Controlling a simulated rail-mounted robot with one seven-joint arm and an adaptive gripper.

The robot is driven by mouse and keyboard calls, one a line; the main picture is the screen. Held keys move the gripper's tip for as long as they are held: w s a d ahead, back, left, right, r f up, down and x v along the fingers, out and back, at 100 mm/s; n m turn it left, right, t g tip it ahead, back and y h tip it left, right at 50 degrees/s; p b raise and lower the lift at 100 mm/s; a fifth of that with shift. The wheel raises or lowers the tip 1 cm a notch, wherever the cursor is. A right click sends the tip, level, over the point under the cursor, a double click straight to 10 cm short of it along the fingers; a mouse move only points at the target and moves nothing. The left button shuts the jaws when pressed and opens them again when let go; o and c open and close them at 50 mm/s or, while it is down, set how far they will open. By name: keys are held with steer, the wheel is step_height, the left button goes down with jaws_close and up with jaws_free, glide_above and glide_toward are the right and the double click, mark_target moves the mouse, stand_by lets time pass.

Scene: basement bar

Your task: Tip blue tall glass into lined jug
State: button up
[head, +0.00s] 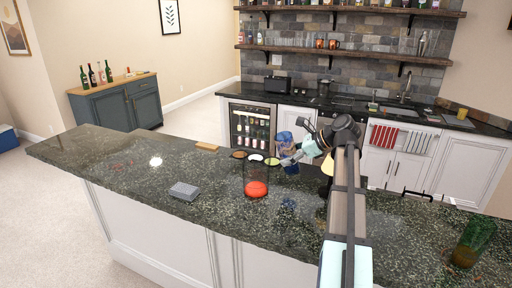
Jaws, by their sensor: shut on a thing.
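The blue tall glass (285,141) is at the inner side of the bar counter, right of the picture's middle. It looks close to upright, and its lower part shows deeper blue. My gripper (288,160) is shut on it from the right and hides part of its middle. I cannot tell whether its base touches the counter. A clear, dark-tinted vessel (254,174) with red at its bottom stands on the counter, just left of and nearer than the glass. It looks like the lined jug, but its lines are too small to make out.
The counter (130,160) is speckled dark stone. Small round dishes (238,154) stand behind the jug. A grey box (184,191) lies left of it. A green glass (472,240) stands at the far right. The counter's left part is mostly clear.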

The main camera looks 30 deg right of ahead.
mark_target(292, 142)
steer(key=r+y+p, duration=0.1)
steer(key=r+p, duration=0.2)
steer(key=shift+d+r+t, duration=0.15)
steer(key=shift+d+t, duration=0.05)
steer(key=shift+t, duration=0.1)
steer(key=r+m+y+p, duration=0.1)
steer(key=r+p, duration=0.1)
steer(key=p, duration=0.1)
steer(key=shift+s+d+t+y, duration=0.1)
steer(key=shift+d+t+y, duration=0.05)
steer(key=shift+t+y, duration=0.2)
step_height(292, 142, up, 2)
steer(key=p, duration=0.2)
steer(key=shift+r+p, duration=0.25)
steer(key=shift+p, duration=0.1)
steer(key=shift+r, duration=1.65)
